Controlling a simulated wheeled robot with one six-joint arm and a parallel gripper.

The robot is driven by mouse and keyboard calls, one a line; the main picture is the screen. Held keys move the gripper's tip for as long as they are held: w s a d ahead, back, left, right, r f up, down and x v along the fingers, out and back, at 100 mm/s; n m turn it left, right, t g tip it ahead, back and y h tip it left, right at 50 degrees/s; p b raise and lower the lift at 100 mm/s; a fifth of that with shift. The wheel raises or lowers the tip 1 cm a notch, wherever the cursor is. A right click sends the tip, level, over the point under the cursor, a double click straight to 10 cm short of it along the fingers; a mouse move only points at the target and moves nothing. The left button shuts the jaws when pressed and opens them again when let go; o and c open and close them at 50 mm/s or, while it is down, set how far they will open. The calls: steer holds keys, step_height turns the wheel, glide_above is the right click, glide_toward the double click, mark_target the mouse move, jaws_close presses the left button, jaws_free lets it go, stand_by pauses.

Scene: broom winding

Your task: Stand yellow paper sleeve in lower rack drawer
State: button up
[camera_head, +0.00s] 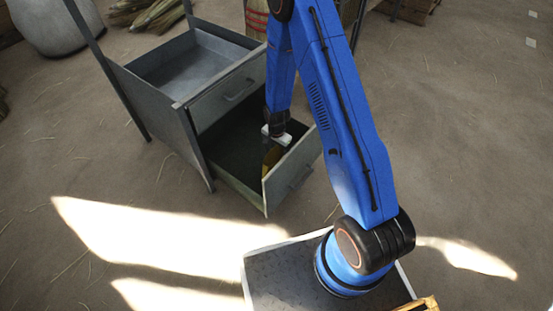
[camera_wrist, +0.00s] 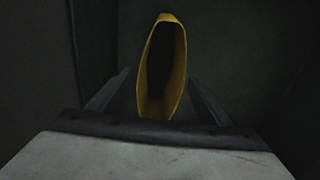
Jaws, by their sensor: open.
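The yellow paper sleeve (camera_wrist: 176,75) is in the wrist view, an open-ended hollow tube with a dark inside, seen between and beyond my fingers. In the head view a small part of the sleeve (camera_head: 272,157) shows inside the lower rack drawer (camera_head: 292,166), which is pulled out. My gripper (camera_head: 275,138) is down at the mouth of this drawer. In the wrist view my gripper (camera_wrist: 158,100) is open, with one finger on each side of the sleeve and gaps between. The sleeve's lower end is hidden, so I cannot tell what it rests on.
The grey rack (camera_head: 160,110) stands left of my arm. A pale round container (camera_head: 58,25) and bundled stalks (camera_head: 150,12) are at the back. Floor (camera_head: 90,160) to the left is clear.

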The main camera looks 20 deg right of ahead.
steer(key=s+d+r+n+t, duration=0.1)
steer(key=s+r+n, duration=0.15)
steer(key=r, duration=0.95)
steer(key=s+d+r+n+t, duration=0.1)
steer(key=s+d+r, duration=0.15)
steer(key=r, duration=1.05)
steer(key=s+r+n, duration=0.2)
steer(key=s+r, duration=0.2)
steer(key=r, duration=0.8)
steer(key=s+d+r+n+t, duration=0.1)
steer(key=s+r+n, duration=0.1)
steer(key=s+r, duration=0.5)
steer(key=s+d+r+n+t, duration=0.1)
steer(key=s+r, duration=0.7)
steer(key=s, duration=0.9)
steer(key=shift+s+d+r+n+t, duration=0.2)
steer(key=shift+d+n+t, duration=0.2)
steer(key=shift+d+n, duration=0.55)
steer(key=shift+a, duration=0.2)
